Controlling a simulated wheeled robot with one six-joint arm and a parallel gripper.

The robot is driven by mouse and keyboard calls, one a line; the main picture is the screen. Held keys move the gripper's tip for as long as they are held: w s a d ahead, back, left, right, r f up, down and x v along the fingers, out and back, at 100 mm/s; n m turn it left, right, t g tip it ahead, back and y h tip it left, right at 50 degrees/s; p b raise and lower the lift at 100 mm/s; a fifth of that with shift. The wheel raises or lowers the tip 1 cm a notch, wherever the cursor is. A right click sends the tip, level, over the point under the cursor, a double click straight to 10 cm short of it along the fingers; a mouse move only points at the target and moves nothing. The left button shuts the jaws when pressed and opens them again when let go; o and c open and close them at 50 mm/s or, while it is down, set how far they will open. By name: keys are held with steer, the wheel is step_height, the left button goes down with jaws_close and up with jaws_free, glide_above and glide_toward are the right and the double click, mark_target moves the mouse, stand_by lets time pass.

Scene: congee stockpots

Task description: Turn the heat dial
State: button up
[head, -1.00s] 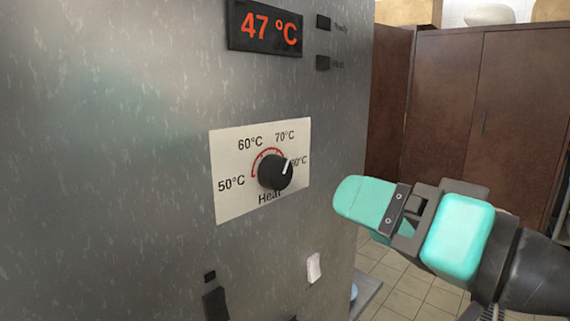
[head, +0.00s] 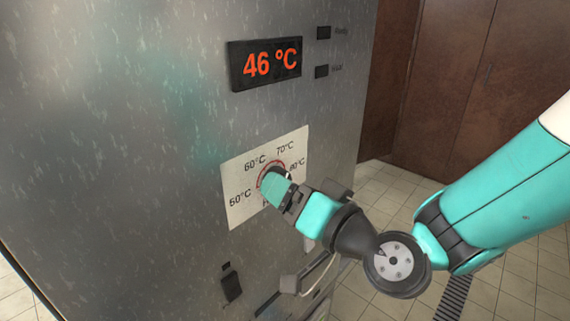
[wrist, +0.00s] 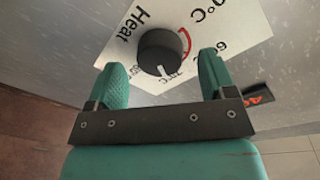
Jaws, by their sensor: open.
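The heat dial is a round black knob with a white pointer line, on a white label plate (head: 235,207) marked 50°C to 80°C with a red arc. In the wrist view the dial (wrist: 161,52) lies ahead of and between the two teal fingers of my gripper (wrist: 163,80), which are open with a gap on each side. The pointer is toward the 70–80°C side. In the head view my gripper (head: 275,187) is in front of the dial and hides most of it. Whether the fingers touch the dial cannot be told.
A red display (head: 268,63) reads 46 °C above the plate, with two small dark indicators at its right. A black switch (head: 231,283) sits below the dial. Brown cupboards (head: 455,90) and tiled floor (head: 375,185) are at the right.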

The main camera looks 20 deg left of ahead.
steer(key=shift+p+x, duration=0.4)
steer(key=shift+x, duration=0.5)
steer(key=c, duration=0.9)
